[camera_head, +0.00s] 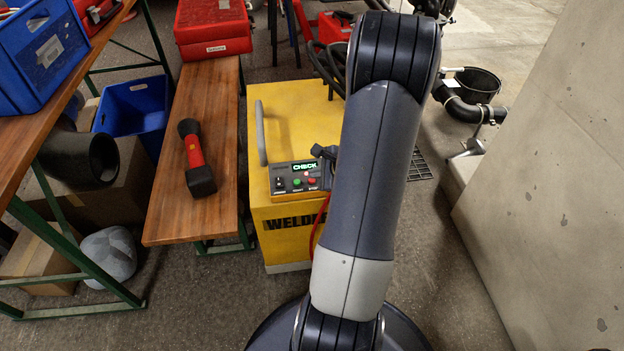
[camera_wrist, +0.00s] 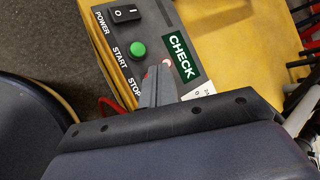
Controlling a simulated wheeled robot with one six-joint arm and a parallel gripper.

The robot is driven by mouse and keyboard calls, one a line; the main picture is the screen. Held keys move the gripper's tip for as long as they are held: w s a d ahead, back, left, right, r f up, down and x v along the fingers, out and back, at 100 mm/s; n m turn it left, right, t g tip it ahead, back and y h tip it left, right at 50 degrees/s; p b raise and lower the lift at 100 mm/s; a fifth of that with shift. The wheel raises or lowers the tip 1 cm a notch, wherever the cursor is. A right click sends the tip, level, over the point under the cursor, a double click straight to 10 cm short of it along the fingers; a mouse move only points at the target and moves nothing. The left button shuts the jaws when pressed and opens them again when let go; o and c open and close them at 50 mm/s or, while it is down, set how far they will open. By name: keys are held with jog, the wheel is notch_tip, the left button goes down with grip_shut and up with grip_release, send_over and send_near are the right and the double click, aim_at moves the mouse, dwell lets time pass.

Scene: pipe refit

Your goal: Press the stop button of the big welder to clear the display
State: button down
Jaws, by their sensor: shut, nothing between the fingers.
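The big yellow welder (camera_head: 290,115) stands on the floor in the middle of the head view. Its grey control panel (camera_head: 289,186) has a display (camera_head: 305,167) lit with CHECK; the display also shows in the wrist view (camera_wrist: 183,57). The red stop button (camera_head: 312,180) is at the panel's right.
The green start button (camera_wrist: 138,49) and the black power switch (camera_wrist: 125,14) sit beside the stop button. A raised handle (camera_head: 261,133) stands on the welder's left edge. A wooden bench (camera_head: 215,115) is at left, a concrete wall (camera_head: 560,150) at right.

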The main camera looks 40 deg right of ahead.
jog(key=shift+f+b, duration=0.5)
jog(key=shift+b, duration=0.05)
dwell(0.4)
jog(key=shift+r, duration=0.2)
jog(key=shift+r+p, duration=0.55)
jog(key=shift+r, duration=0.15)
jog(key=shift+r, duration=0.1)
notch_tip(320, 180, up, 5)
jog(key=p, duration=0.3)
jog(key=shift+p, duration=0.35)
dwell(0.5)
jog(key=shift+f+b, duration=0.65)
jog(key=shift+f, duration=0.3)
jog(key=shift+r+p, duration=0.15)
jog(key=shift+p, duration=0.75)
